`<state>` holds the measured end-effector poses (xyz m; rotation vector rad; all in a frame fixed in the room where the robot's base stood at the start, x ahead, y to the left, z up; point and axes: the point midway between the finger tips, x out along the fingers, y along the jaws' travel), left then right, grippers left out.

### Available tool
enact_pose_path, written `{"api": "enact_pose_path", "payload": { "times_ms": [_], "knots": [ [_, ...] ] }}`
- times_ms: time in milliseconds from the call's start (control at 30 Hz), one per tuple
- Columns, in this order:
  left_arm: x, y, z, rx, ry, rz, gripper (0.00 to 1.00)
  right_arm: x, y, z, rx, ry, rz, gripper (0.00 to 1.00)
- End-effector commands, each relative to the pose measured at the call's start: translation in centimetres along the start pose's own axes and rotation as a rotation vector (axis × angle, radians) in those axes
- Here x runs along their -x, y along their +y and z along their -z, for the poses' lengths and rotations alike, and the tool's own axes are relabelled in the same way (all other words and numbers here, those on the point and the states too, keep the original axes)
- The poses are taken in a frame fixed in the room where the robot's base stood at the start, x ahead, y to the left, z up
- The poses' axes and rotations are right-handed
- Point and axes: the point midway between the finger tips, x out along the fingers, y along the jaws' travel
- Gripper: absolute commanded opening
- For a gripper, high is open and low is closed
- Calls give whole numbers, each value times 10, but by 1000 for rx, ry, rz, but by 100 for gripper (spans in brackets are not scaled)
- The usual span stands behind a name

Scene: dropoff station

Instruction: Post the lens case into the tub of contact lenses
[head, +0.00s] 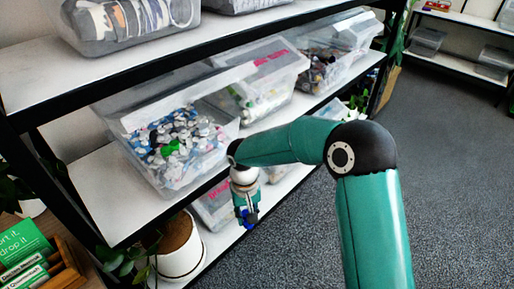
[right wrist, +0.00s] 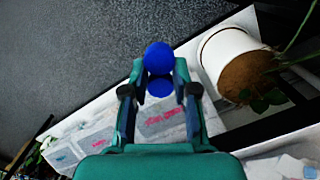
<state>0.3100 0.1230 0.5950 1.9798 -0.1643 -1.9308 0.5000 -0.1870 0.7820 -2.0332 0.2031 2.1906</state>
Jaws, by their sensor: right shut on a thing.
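The blue lens case (right wrist: 158,60) is held between the fingertips of my right gripper (right wrist: 160,88). In the head view my right gripper (head: 247,212) points down in front of the shelf, with a bit of the blue case (head: 252,218) at its tip. The tub of contact lenses (head: 178,175) is a clear bin on the middle shelf, filled with small blue, white and green pieces. Its front opening faces me. My right gripper is in front of the tub, lower and to its right, apart from it. My left gripper is not in view.
Other clear bins (head: 262,80) stand to the right on the same shelf. A shelf board (head: 200,50) passes above the tub. A white potted plant (head: 180,262) stands below, near my gripper; it also shows in the right wrist view (right wrist: 215,55). Open carpet (head: 450,180) lies right.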

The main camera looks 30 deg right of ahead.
Motion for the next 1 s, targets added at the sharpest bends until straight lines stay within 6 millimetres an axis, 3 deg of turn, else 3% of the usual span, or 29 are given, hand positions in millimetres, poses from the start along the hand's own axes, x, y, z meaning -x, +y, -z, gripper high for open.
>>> {"api": "enact_pose_path", "payload": {
  "times_ms": [200,467,767,1000],
  "knots": [
    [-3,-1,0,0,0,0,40,52,-19,-4,-477,-174,84,16],
    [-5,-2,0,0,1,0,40,117,-26,-11,-1084,-381,326,16],
    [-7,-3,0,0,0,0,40,185,-19,-22,-1676,-494,760,16],
    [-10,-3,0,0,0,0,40,239,2,-36,-2042,-458,1219,16]
  ]
}}
